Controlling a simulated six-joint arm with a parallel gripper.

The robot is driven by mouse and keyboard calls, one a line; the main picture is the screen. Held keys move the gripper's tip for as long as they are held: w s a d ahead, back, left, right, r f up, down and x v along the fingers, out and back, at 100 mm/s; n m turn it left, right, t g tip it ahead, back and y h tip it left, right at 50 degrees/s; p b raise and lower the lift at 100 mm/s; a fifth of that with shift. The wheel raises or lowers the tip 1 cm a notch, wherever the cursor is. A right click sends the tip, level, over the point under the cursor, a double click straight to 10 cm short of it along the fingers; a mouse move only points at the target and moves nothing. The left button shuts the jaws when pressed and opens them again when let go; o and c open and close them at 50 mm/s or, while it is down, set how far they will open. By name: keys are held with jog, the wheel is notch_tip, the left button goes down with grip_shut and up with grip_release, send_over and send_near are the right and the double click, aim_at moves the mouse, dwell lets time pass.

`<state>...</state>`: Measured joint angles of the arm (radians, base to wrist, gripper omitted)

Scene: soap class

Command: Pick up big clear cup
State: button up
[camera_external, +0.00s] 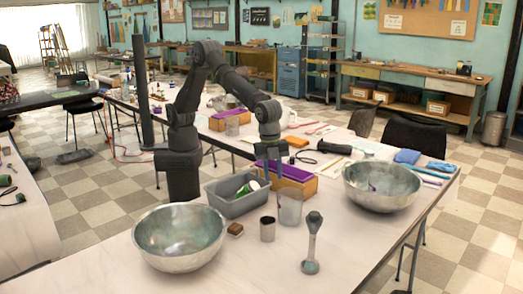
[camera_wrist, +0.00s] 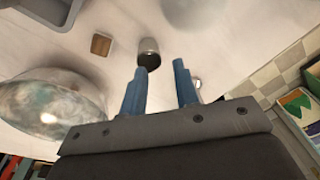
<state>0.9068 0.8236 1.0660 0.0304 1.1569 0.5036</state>
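The big clear cup (camera_external: 290,207) stands upright on the white table in the external view, just right of a smaller metal cup (camera_external: 267,229). My gripper (camera_external: 271,168) is above and slightly left of the clear cup in that view, apart from it. In the wrist view its two blue fingers (camera_wrist: 158,86) are spread with nothing visibly held between them. The metal cup (camera_wrist: 149,53) shows beyond the fingers. A pale rounded shape (camera_wrist: 194,10) at the top edge may be the clear cup; I cannot tell.
A large bowl (camera_external: 180,238) stands left and another bowl (camera_external: 382,187) right. A grey bin (camera_external: 237,206) with items and an orange-purple box (camera_external: 294,182) lie behind the cups. A ladle-like tool (camera_external: 312,242) stands in front, and a small brown block (camera_external: 235,230) lies left.

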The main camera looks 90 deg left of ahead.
jog(key=y, duration=0.1)
send_near(278, 207)
jog(key=shift+w+a+f, duration=0.15)
jog(key=shift+a+f, duration=0.15)
jog(key=shift+f, duration=1.5)
jog(key=shift+w+a+f, duration=0.15)
jog(key=shift+a+f, duration=0.1)
jog(key=shift+f, duration=1.55)
jog(key=shift+w+a+f, duration=0.15)
jog(key=shift+a+f, duration=0.15)
jog(key=shift+f, duration=1.5)
grip_shut()
